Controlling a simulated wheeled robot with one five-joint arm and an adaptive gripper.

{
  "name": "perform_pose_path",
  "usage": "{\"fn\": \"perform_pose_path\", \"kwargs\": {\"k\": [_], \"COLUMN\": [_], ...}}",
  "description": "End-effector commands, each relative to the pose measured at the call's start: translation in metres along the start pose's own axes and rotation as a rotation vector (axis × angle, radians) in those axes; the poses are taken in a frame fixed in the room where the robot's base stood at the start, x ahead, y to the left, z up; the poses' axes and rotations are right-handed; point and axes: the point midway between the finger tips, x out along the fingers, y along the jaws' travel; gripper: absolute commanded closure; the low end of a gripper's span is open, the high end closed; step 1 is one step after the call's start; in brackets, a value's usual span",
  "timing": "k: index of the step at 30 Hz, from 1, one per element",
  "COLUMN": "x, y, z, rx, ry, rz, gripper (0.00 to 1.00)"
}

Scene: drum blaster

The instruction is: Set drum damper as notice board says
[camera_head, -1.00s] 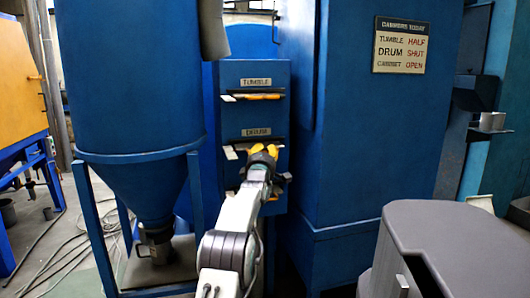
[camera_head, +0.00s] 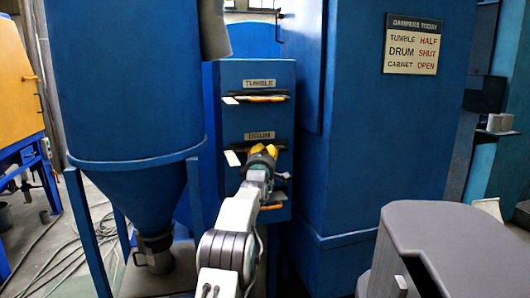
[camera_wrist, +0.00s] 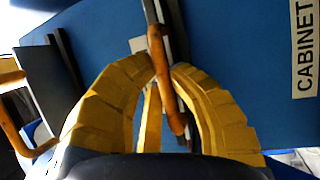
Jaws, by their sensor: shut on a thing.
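The notice board (camera_head: 412,43) reads TUMBLE HALF, DRUM SHUT, CABINET OPEN. The blue damper box (camera_head: 228,122) has stacked slots. The DRUM label (camera_head: 260,135) is in the middle; its slot is mostly hidden by my gripper (camera_head: 263,151). A pale plate (camera_head: 232,158) shows at that slot's left. In the wrist view my yellow fingers (camera_wrist: 162,75) are shut around the orange drum handle (camera_wrist: 157,52). How far the drum damper is in or out is unclear.
Above is the TUMBLE label (camera_head: 259,84) with its orange handle (camera_head: 263,98). A lower orange handle (camera_head: 271,207) is partly behind my arm; the CABINET label (camera_wrist: 305,48) shows in the wrist view. A blue hopper (camera_head: 130,90) stands left, a blue cabinet (camera_head: 365,150) right.

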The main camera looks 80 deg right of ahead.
Motion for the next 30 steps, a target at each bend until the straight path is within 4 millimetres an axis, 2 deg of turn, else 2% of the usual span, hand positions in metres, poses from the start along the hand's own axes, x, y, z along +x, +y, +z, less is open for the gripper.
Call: {"fn": "perform_pose_path", "kwargs": {"k": [5, 6, 15, 30], "x": [0.0000, 0.0000, 0.0000, -0.0056], "y": [-0.0038, -0.0040, -0.0030, -0.0017], "z": [-0.0021, -0.0020, -0.0009, -0.0006], "rx": [0.002, 0.002, 0.001, 0.000], "ry": [0.002, 0.002, 0.001, 0.001], "rz": [-0.007, -0.008, -0.006, -0.004], "gripper": [1.00, 0.83, 0.56, 0.55]}}
